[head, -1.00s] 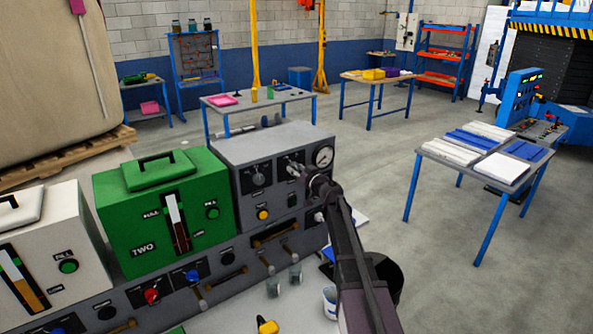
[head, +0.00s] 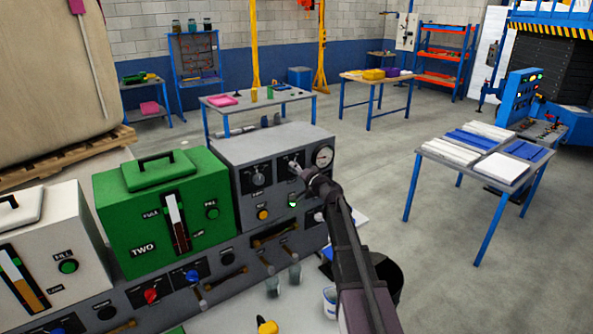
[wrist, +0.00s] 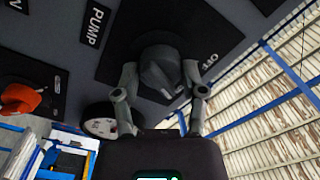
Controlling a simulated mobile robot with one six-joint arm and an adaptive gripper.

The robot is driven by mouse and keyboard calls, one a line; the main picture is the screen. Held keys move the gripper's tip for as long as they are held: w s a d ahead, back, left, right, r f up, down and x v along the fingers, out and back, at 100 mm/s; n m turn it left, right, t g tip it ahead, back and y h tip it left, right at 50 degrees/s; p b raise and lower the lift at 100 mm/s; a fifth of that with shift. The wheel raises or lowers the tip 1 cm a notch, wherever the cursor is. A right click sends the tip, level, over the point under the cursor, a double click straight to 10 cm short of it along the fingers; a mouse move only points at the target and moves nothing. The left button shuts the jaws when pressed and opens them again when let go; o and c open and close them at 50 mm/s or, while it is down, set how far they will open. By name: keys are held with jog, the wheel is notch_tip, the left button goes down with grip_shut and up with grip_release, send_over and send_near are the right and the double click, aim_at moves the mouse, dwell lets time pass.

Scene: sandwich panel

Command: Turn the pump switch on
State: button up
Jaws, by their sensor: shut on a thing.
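The pump switch is a dark rotary knob (wrist: 163,77) on a black plate, beside the PUMP label (wrist: 95,25) in the wrist view. An OFF mark (wrist: 210,62) shows at the plate's right. My gripper (wrist: 160,68) has one finger on each side of the knob and is shut on it. In the head view my gripper (head: 297,168) is at the upper front of the grey control panel (head: 270,144) and hides most of the switch.
A round gauge (head: 322,156) sits just right of the switch. Another knob (head: 258,175) and a yellow button (head: 263,214) are to its left. The green machine (head: 150,222) stands left of the panel. Glass jars (head: 273,285) stand below.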

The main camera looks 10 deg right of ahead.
jog(key=shift+m, duration=0.6)
jog(key=o, duration=1.2)
jog(key=shift+c, duration=0.2)
jog(key=shift+s, duration=0.15)
jog(key=v, duration=1.1)
jog(key=shift+s+d, duration=0.2)
jog(key=shift+s, duration=0.1)
